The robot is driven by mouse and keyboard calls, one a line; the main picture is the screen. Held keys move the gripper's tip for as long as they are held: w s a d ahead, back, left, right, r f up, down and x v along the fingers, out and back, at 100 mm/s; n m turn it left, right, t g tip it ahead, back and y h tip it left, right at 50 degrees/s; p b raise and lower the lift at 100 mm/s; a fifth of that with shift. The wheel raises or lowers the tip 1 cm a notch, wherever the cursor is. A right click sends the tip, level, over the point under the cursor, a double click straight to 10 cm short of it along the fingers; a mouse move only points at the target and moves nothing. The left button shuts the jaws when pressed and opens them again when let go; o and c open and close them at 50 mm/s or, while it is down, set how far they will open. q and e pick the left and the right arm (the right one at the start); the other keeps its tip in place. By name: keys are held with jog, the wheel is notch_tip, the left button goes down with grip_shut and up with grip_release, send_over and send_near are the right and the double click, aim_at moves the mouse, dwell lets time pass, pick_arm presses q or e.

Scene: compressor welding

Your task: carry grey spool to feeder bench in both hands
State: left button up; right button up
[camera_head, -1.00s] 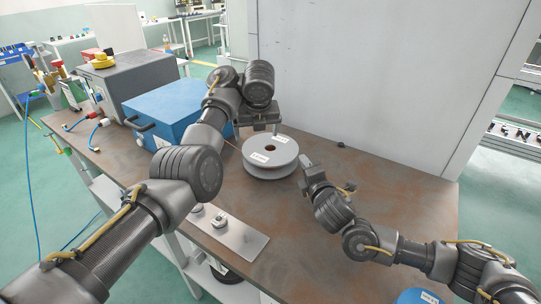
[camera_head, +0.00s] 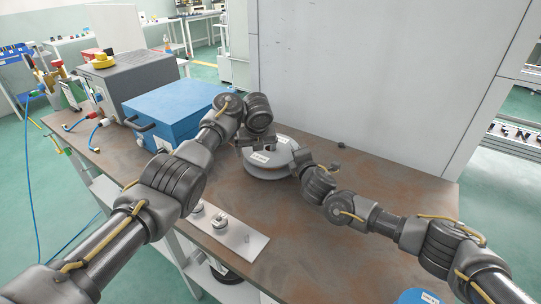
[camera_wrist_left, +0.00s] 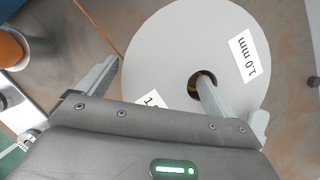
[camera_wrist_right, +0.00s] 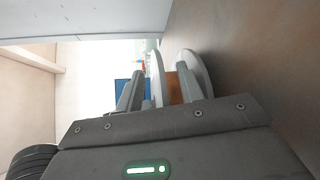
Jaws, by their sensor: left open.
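The grey spool (camera_head: 268,168) lies flat on the brown bench. My left gripper (camera_head: 256,146) is above it and hides part of its top. In the left wrist view the white-labelled spool top (camera_wrist_left: 175,45) fills the upper middle. The left fingers (camera_wrist_left: 155,88) are apart, one over the centre hole and one beyond the rim. My right gripper (camera_head: 297,160) is at the spool's right side. In the right wrist view its fingers (camera_wrist_right: 158,90) are apart, with one spool flange (camera_wrist_right: 158,75) between them. Contact there cannot be told.
A blue box (camera_head: 175,112) and a grey machine (camera_head: 130,80) stand at the left on the bench. A metal plate (camera_head: 236,238) with small fittings lies at the front. A tall pale panel (camera_head: 370,90) rises behind. The bench right of the spool (camera_head: 400,185) is mostly clear.

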pick_arm(q)
jog(key=c, duration=0.9)
pick_arm(e)
grip_shut()
pick_arm(q)
jog(key=c, duration=1.1)
jog(key=shift+a, duration=0.15)
jog(key=shift+w+r, duration=0.15)
jog(key=shift+r, duration=0.15)
pick_arm(e)
jog(key=shift+w+r, duration=0.1)
jog(key=shift+r, duration=0.15)
